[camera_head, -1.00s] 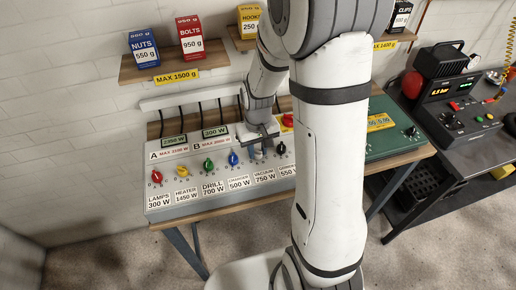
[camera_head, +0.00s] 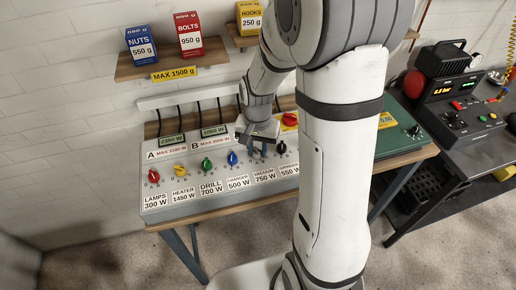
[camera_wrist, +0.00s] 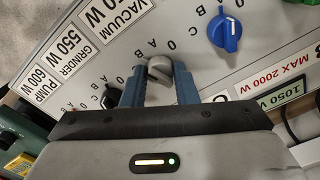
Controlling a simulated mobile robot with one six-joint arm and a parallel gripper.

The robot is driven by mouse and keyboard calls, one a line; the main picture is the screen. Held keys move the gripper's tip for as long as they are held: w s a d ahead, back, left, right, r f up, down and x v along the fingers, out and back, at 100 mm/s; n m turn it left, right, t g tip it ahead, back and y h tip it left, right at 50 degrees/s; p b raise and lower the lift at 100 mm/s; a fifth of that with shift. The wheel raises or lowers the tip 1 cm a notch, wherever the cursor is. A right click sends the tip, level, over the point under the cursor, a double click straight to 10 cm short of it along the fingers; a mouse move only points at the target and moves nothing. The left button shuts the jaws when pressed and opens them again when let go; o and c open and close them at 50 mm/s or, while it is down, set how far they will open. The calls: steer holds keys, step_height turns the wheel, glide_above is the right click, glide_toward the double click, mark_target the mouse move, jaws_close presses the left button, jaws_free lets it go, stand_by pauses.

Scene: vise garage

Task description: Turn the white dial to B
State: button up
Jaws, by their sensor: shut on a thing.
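The white dial (camera_wrist: 158,67), which looks light grey, sits on the sloped panel (camera_wrist: 75,25) above the VACUUM 750 W label (camera_head: 264,176). My gripper (camera_wrist: 160,86) has its two blue fingers closed on the dial's sides in the wrist view. In the head view my gripper (camera_head: 257,150) reaches down to the panel and mostly hides the dial. The dial's exact pointing direction is hard to tell behind the fingers. The A display (camera_head: 172,140) reads 2350 W and the B display (camera_head: 214,131) reads 1050 W.
A blue dial (camera_head: 232,158) and a black dial (camera_head: 281,147) flank the white one closely. Green, yellow and red dials stand farther left. A red switch (camera_head: 290,119) and a green case (camera_head: 400,140) are to the right. A shelf with boxes (camera_head: 160,63) hangs above.

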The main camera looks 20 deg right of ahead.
mark_target(257, 149)
steer(key=shift+m, duration=0.3)
steer(key=o, duration=1)
step_height(257, 149, up, 8)
steer(key=shift+f+b, duration=0.25)
steer(key=shift+b, duration=0.05)
steer(key=shift+r, duration=0.2)
